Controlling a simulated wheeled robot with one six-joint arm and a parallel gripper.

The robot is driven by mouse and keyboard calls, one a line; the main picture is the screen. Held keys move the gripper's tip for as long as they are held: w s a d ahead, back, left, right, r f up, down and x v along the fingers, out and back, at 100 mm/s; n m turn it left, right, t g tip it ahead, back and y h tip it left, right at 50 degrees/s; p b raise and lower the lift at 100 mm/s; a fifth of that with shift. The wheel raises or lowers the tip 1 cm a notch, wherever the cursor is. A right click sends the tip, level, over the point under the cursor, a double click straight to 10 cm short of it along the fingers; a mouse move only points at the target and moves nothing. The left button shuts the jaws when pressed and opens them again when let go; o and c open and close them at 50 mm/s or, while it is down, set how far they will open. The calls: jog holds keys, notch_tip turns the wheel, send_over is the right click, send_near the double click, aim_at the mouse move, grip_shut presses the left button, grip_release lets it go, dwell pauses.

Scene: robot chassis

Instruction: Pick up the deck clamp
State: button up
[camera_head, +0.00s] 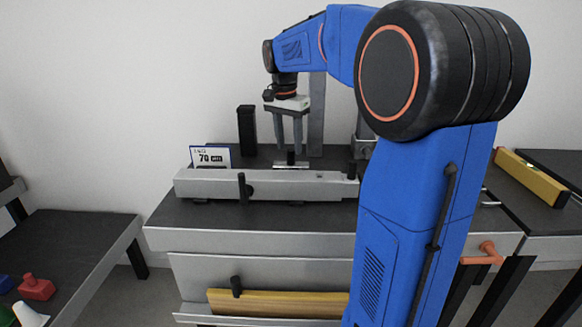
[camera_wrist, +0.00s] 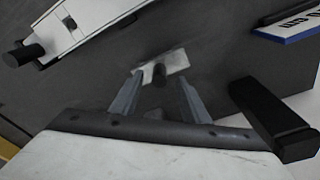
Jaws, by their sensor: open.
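The deck clamp appears to be the small pale plate with a dark upright knob (camera_head: 291,164) on the dark bench top, behind the long grey rail. In the wrist view the plate (camera_wrist: 178,61) lies just beyond my fingertips, its dark knob between the two finger lines. My gripper (camera_head: 289,145) points down above it with two grey fingers apart and nothing held between them. The gripper (camera_wrist: 160,82) also shows open in the wrist view. I cannot tell the exact gap between the fingertips and the knob.
A long grey rail (camera_head: 215,185) with black knobs lies in front of the clamp. A sign reading 70 (camera_head: 211,156) and a black block (camera_head: 247,130) stand to the left. A yellow bar (camera_head: 530,178) lies at right. A lower table (camera_head: 75,235) is at left.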

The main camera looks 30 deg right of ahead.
aim_at(291, 150)
jog(key=f, duration=0.2)
jog(key=d+f, duration=0.1)
jog(key=f, duration=0.1)
jog(key=shift+w, duration=0.15)
grip_shut()
